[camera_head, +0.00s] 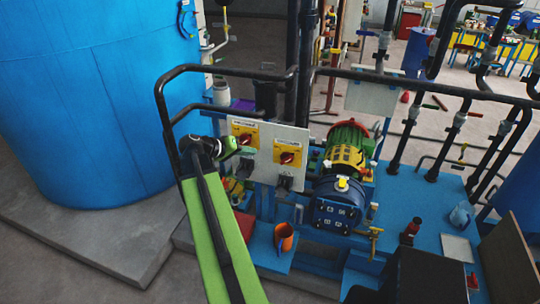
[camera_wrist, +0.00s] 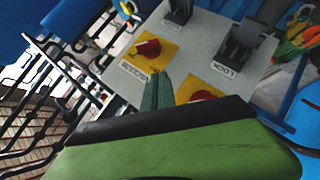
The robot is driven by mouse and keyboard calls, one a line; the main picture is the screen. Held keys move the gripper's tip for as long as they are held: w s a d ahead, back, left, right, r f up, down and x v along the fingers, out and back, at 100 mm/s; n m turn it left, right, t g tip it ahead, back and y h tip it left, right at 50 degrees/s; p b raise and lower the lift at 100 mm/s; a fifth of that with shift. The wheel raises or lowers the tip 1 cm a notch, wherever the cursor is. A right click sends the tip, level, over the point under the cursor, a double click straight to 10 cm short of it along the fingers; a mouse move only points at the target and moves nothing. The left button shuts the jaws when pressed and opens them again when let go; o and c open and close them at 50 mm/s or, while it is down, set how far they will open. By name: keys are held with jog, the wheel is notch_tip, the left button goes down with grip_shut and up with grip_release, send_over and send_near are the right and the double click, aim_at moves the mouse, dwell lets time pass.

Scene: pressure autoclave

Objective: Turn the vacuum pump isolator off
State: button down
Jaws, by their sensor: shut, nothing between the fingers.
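A pale panel (camera_head: 267,177) carries two isolators, each a red rotary knob on a yellow plate. The left isolator (camera_head: 244,138) is higher and the right isolator (camera_head: 288,156) lower; I cannot tell from their labels which is the vacuum pump's. In the wrist view, one isolator (camera_wrist: 150,50) shows fully, with its knob lying at a slant to the plate. The other isolator (camera_wrist: 198,88) is partly hidden by my arm. My gripper (camera_head: 230,147) is at the panel's left side, by the left isolator. Its closed green fingers (camera_wrist: 157,92) appear between the two isolators, empty; contact cannot be told.
Dark lock brackets (camera_wrist: 243,45) stick out from the panel by the isolators. A black pipe rail (camera_head: 228,72) runs above and left of my gripper. A blue tank (camera_head: 90,100) stands left. A green and blue pump (camera_head: 345,160) sits right of the panel.

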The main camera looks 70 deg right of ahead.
aim_at(286, 159)
jog(key=shift+s+a+f+b+x, duration=0.3)
jog(key=shift+b+x, duration=0.95)
jog(key=shift+x, duration=0.85)
jog(key=shift+s+a+f+b+x, duration=0.15)
jog(key=shift+a+f+b+x, duration=0.15)
jog(key=shift+b+x, duration=1.35)
jog(key=shift+s+a+f+b+x, duration=0.35)
jog(key=shift+b+x, duration=0.45)
jog(key=shift+x, duration=1.75)
jog(key=shift+w+r, duration=0.1)
jog(key=shift+r, duration=0.1)
